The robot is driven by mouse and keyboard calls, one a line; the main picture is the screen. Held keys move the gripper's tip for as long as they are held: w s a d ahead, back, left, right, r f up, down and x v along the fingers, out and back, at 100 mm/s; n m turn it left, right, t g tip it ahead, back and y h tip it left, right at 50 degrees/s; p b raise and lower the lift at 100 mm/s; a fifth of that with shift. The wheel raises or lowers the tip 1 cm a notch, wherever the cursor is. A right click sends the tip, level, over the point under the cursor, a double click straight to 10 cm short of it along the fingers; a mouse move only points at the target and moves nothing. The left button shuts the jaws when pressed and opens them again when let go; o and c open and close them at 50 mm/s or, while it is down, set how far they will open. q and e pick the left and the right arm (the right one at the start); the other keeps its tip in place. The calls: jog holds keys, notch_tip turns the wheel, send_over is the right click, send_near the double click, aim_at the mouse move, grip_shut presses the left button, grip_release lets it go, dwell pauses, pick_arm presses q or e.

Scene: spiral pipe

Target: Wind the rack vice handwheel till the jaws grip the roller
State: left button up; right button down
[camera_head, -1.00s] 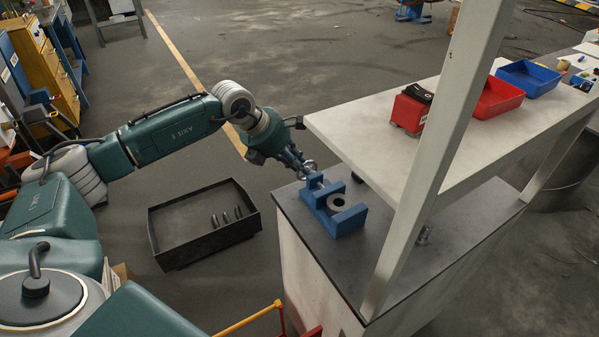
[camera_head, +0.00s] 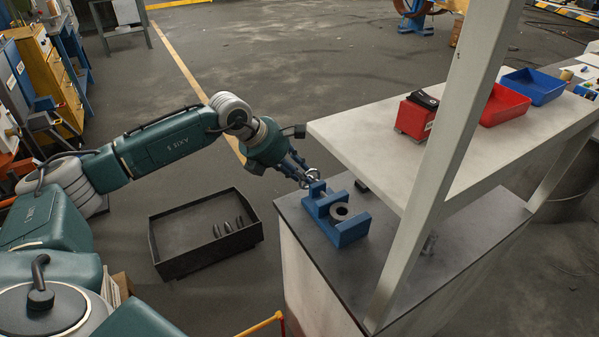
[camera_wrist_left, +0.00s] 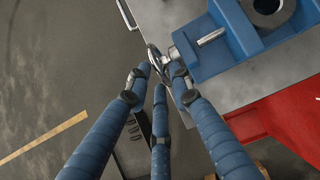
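The rack vice (camera_head: 347,231) is a blue block with jaws on the grey bench top. The roller (camera_head: 340,211), a grey ring with a dark hole, sits between the jaws; I cannot tell whether both jaws touch it. The handwheel (camera_head: 313,176) is a small metal wheel on the vice's far left end; in the left wrist view the wheel (camera_wrist_left: 154,56) shows nearly edge-on beside its shaft. My left gripper (camera_head: 304,176) has its three blue fingers closed in around the wheel's rim, seen also in the left wrist view (camera_wrist_left: 159,76). My right gripper is out of view.
A white shelf (camera_head: 420,160) on an upright post (camera_head: 430,180) overhangs the bench close right of the vice. It carries a red block (camera_head: 415,117) and red (camera_head: 505,104) and blue (camera_head: 535,86) bins. A black tray (camera_head: 170,262) lies on the floor left.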

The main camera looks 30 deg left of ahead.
pick_arm(q)
jog(key=v, duration=1.2)
